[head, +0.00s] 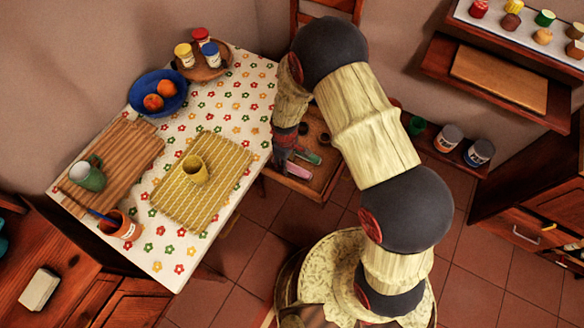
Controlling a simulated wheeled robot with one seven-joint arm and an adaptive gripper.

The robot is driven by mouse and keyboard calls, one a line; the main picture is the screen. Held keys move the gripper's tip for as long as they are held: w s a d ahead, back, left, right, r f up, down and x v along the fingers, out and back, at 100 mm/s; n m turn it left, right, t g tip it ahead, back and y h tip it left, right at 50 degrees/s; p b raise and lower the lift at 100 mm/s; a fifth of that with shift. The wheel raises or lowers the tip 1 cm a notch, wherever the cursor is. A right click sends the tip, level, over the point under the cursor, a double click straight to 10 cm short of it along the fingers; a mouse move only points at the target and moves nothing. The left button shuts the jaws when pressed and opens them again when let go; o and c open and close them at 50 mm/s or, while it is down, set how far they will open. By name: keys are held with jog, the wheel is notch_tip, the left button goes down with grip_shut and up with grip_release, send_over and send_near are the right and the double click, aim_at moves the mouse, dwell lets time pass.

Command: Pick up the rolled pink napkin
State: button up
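The rolled pink napkin (298,171) lies in the open wooden drawer or tray (326,178) beside the table's right side. My gripper (281,159) hangs over the left part of this tray, close to the napkin's left end. It points downward, and its fingers are small and partly hidden, so I cannot tell if they are open or touching the napkin. A green rolled item (307,156) lies just behind the napkin in the same tray.
A chair (327,8) stands behind my arm. Tiled floor (480,252) is clear at right.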

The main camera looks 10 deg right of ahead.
jog(key=shift+c, duration=1.2)
jog(key=c, duration=0.7)
jog(key=shift+c, duration=0.6)
jog(key=shift+r, duration=0.1)
